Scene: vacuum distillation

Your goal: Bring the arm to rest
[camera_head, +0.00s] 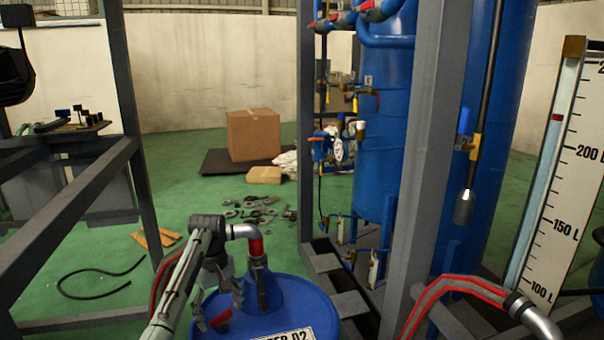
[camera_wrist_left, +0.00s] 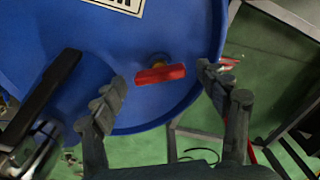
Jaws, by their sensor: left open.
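My left gripper (camera_head: 218,303) is above the lid of a blue drum (camera_head: 290,300) at the bottom of the head view. In the left wrist view its fingers (camera_wrist_left: 162,78) are spread apart with nothing held between them. A red valve handle (camera_wrist_left: 160,75) on a brass stem lies in the gap between the fingertips, and I see no clear contact. The handle also shows in the head view (camera_head: 220,320), next to a fingertip. My right gripper is not in view.
A pipe with a red collar (camera_head: 257,245) rises from the drum close to my left wrist. A grey frame (camera_head: 70,205) stands on the left. Blue tanks (camera_head: 380,130) and a grey post (camera_head: 425,150) stand on the right. A cardboard box (camera_head: 253,135) and loose parts lie on the green floor.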

